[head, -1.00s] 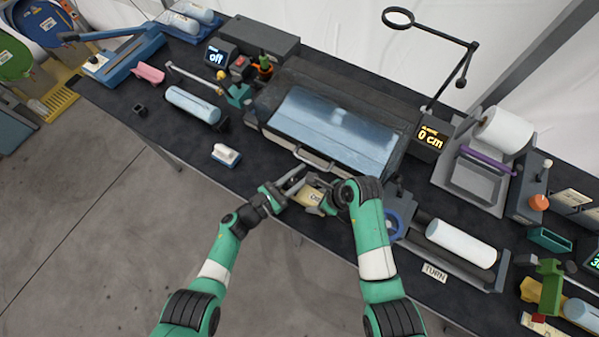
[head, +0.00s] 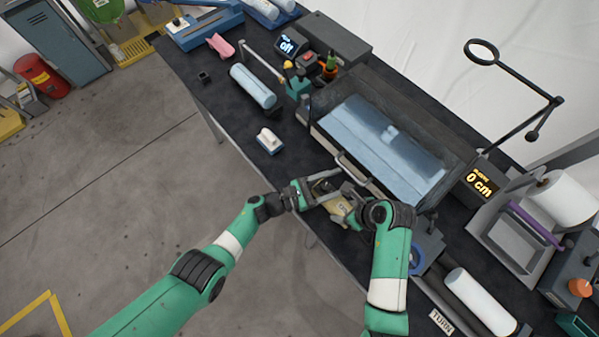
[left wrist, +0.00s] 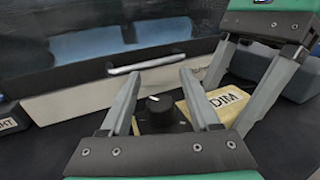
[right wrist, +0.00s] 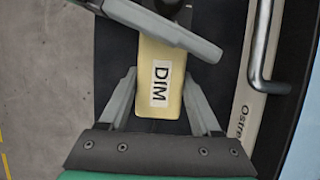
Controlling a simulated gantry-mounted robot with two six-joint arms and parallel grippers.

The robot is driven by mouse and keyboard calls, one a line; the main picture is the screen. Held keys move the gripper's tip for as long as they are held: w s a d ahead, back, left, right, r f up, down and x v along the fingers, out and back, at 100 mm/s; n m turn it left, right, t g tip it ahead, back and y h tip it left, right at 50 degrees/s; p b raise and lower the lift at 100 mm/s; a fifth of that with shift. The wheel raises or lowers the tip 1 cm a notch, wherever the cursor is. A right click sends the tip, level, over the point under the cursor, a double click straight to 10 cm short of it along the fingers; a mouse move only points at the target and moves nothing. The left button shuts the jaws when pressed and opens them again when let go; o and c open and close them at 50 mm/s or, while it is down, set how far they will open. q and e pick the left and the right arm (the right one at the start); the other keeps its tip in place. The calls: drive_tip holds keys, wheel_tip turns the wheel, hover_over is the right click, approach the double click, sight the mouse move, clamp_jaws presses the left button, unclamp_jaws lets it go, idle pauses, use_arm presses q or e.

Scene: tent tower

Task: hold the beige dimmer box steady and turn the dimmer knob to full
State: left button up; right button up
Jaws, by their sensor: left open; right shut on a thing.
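The beige dimmer box (head: 344,210), with a DIM label, is at the bench's front edge below the clear-lidded machine. Its label also shows in the left wrist view (left wrist: 222,100) and the right wrist view (right wrist: 160,84). My right gripper (right wrist: 160,74) is shut on the box's sides. The black dimmer knob (left wrist: 158,103), with a white pointer mark, sits on a dark panel at the box's end. My left gripper (left wrist: 160,74) is open, with one finger on each side of the knob in that view; I cannot tell whether they touch it. A left finger hides the box's far end in the right wrist view.
The machine's handle (left wrist: 152,64) is just behind the box. A white-topped block (head: 269,139) lies on the bench to the left. Bare bench surrounds that block.

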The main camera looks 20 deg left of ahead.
use_arm(q)
drive_tip(key=shift+t, duration=0.3)
drive_tip(key=n+t+y, duration=0.2)
drive_tip(key=shift+w+a+y, duration=0.15)
drive_tip(key=shift+y, duration=0.25)
drive_tip(key=shift+a+n+t+y, duration=0.2)
drive_tip(key=shift+n+t+y, duration=0.2)
drive_tip(key=shift+n+y, duration=0.25)
drive_tip(key=v, duration=1.2)
drive_tip(key=shift+a, duration=0.2)
drive_tip(key=a+m+g+h, duration=0.1)
drive_tip(key=w+a+m+h, duration=0.1)
drive_tip(key=h, duration=0.1)
drive_tip(key=shift+w+a+m+g, duration=0.3)
drive_tip(key=shift+w+m+g, duration=0.05)
drive_tip(key=shift+g, duration=0.05)
drive_tip(key=a+g, duration=0.1)
drive_tip(key=s+a+m+g+h, duration=0.2)
drive_tip(key=a, duration=0.1)
drive_tip(key=shift+s+a+f+h, duration=0.1)
drive_tip(key=shift+s+f+h, duration=0.05)
drive_tip(key=shift+h, duration=0.1)
